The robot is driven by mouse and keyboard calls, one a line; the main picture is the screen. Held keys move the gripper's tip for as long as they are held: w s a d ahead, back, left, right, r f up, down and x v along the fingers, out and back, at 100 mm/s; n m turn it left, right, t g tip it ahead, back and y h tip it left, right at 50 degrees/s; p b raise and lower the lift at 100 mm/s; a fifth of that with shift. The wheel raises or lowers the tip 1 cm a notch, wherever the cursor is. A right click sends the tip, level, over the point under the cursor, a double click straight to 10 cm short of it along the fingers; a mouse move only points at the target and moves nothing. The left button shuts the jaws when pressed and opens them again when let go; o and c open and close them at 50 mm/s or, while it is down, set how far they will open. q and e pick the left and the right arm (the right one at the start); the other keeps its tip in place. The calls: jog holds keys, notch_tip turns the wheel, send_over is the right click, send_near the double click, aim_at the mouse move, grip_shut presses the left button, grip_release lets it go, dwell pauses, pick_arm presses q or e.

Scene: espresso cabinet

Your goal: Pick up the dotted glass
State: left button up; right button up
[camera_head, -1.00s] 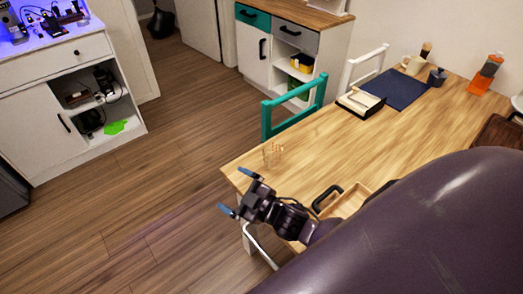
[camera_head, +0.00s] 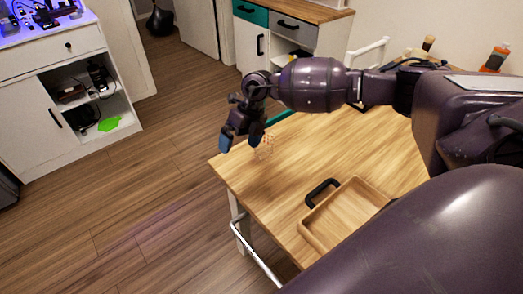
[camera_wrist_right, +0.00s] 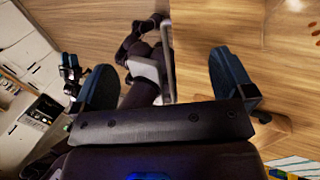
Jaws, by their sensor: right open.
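The dotted glass (camera_head: 264,147) is small and clear with orange marks, and it stands near the left end of the wooden table. My right gripper (camera_head: 240,140) is over that table end in the head view, just left of the glass and pointing down. In the right wrist view the same gripper (camera_wrist_right: 165,78) has its two blue fingers wide apart with nothing between them. Faint marks at the upper right edge of that view may be the glass, but I cannot tell. My left gripper is in neither view.
An orange bottle (camera_head: 496,58) stands at the far right. Floor to the left is clear.

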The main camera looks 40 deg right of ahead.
jog(key=w+d+r+h, duration=0.2)
jog(key=d, duration=0.3)
jog(key=w+d+r+h, duration=0.2)
jog(key=d+h, duration=0.1)
jog(key=d, duration=0.2)
jog(key=b, duration=0.2)
send_over(264, 138)
jog(key=s+a, duration=0.2)
jog(key=shift+f, duration=3.2)
notch_tip(264, 138, down, 4)
jog(key=shift+s+d+f, duration=0.1)
jog(key=shift+s+f, duration=0.05)
jog(key=shift+f, duration=0.2)
jog(key=shift+r, duration=0.1)
jog(key=c, duration=0.9)
jog(key=shift+c, duration=0.6)
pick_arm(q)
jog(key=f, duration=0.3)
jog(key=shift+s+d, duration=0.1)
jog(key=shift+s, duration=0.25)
